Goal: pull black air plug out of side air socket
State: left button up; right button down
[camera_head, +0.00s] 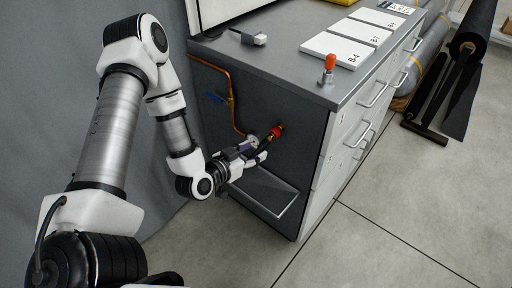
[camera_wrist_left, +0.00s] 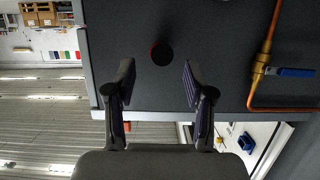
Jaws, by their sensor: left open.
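The red side air socket (camera_head: 278,130) sits on the dark side panel of the cabinet in the head view. The black air plug (camera_wrist_left: 162,54) shows end-on in the left wrist view as a dark round face with a thin red edge of the socket behind it. My left gripper (camera_head: 258,149) is at the side panel, close to the socket. In the left wrist view my left gripper (camera_wrist_left: 158,72) is open and empty, with the plug ahead and roughly between the lines of its fingers. The exact gap to the plug is hard to judge. My right gripper is not in view.
A copper pipe (camera_head: 232,110) with a blue valve handle (camera_head: 215,98) runs down the panel beside the socket. A grey tray (camera_head: 265,192) juts out below the gripper.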

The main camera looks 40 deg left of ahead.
aim_at(259, 147)
pick_arm(q)
jog(key=shift+w+f, duration=0.1)
jog(key=shift+w, duration=0.6)
jog(key=x, duration=0.5)
jog(key=shift+w+d+f, duration=0.1)
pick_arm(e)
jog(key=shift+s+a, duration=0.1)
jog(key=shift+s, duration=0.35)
pick_arm(q)
grip_shut()
jog(key=shift+s, duration=0.2)
